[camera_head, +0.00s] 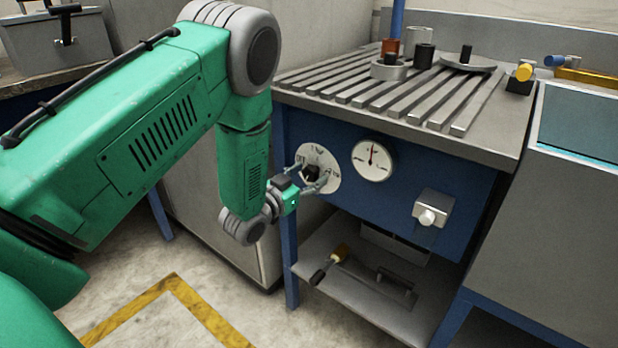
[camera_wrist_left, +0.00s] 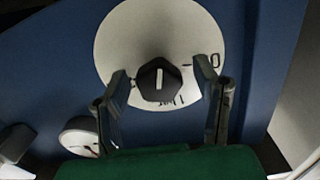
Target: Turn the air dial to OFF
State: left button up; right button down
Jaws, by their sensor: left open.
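The air dial is a round white plate (camera_head: 330,160) with a black knob on the front of the blue workbench. In the left wrist view the plate (camera_wrist_left: 125,45) carries dark marks, and a "0" shows at its right. The black knob (camera_wrist_left: 151,88) has a white line that stands about upright in that view. My left gripper (camera_head: 310,176) is at the dial. In the left wrist view its two fingers (camera_wrist_left: 163,72) are open, one on each side of the knob. Gaps seem to show beside the knob; contact is unclear. My right gripper is not in view.
A pressure gauge (camera_head: 372,161) sits just right of the dial, and a grey box with a round button (camera_head: 432,212) is farther right. The slatted benchtop (camera_head: 400,95) overhangs above. A lower shelf (camera_head: 350,285) holds a yellow-and-black tool (camera_head: 330,262).

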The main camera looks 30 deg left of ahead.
pick_arm(q)
jog(key=c, duration=1.2)
jog(key=shift+o, duration=0.2)
jog(key=n+p, duration=0.2)
jog(key=shift+r+n, duration=0.1)
jog(key=shift+n, duration=0.2)
jog(key=n+p, duration=0.1)
jog(key=n, duration=0.2)
jog(key=shift+n, duration=0.3)
jog(key=n+p, duration=0.1)
jog(key=n, duration=0.3)
jog(key=shift+n, duration=0.3)
jog(key=n, duration=0.4)
jog(key=shift+n, duration=0.4)
jog(key=shift+f+n, duration=0.2)
jog(key=shift+n, duration=0.1)
